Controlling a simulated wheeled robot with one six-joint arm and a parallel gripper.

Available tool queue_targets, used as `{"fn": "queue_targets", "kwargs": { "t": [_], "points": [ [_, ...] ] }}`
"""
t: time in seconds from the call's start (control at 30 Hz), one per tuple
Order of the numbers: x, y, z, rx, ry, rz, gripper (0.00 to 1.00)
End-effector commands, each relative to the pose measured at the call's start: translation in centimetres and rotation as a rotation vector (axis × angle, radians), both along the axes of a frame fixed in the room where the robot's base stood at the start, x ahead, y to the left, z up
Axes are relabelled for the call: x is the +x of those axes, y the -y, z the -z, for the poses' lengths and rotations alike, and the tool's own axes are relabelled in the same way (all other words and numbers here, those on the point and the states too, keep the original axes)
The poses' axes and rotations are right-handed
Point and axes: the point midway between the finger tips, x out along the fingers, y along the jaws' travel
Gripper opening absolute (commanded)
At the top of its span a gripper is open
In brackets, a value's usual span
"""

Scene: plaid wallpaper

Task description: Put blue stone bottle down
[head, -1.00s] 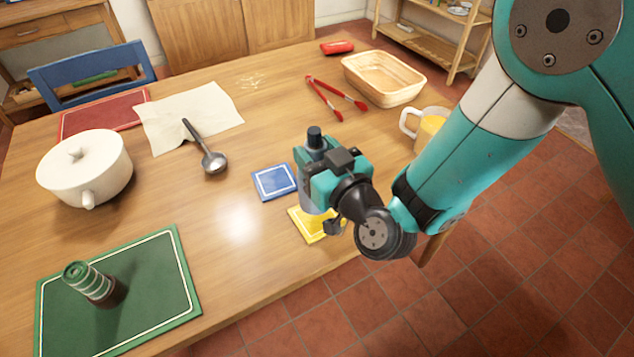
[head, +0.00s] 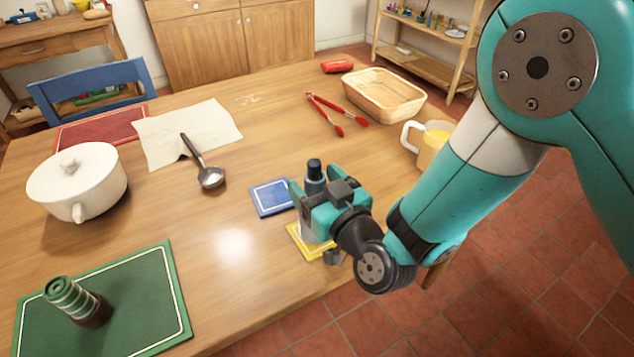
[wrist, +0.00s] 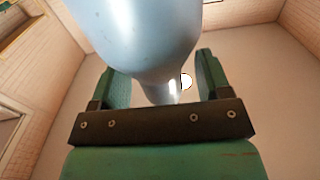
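The blue stone bottle (head: 315,185) is grey-blue with a dark cap. It stands upright in my gripper (head: 319,210) over the yellow mat (head: 302,243) near the table's front edge. My gripper's fingers are on both sides of the bottle, and its body fills the space between them. In the wrist view the bottle (wrist: 140,40) rises large and pale blue between the green fingers of my gripper (wrist: 160,80). The bottle's base is mostly hidden by the gripper, so I cannot tell whether it touches the mat.
A blue mat (head: 271,197) lies just left of the gripper. A yellow mug (head: 433,147) stands behind right, with tongs (head: 336,115) and a basket (head: 385,97) farther back.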

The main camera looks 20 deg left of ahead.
Motion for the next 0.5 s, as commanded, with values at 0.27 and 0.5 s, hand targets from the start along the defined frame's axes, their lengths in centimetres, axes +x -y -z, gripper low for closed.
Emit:
{"fn": "queue_targets", "kwargs": {
  "t": [0.27, 0.5],
  "points": [
    [-0.3, 0.3, 0.0, 0.001, -0.001, 0.000, 0.71],
    [-2.7, 3.1, 0.6, 0.000, 0.002, -0.002, 0.71]
  ]
}}
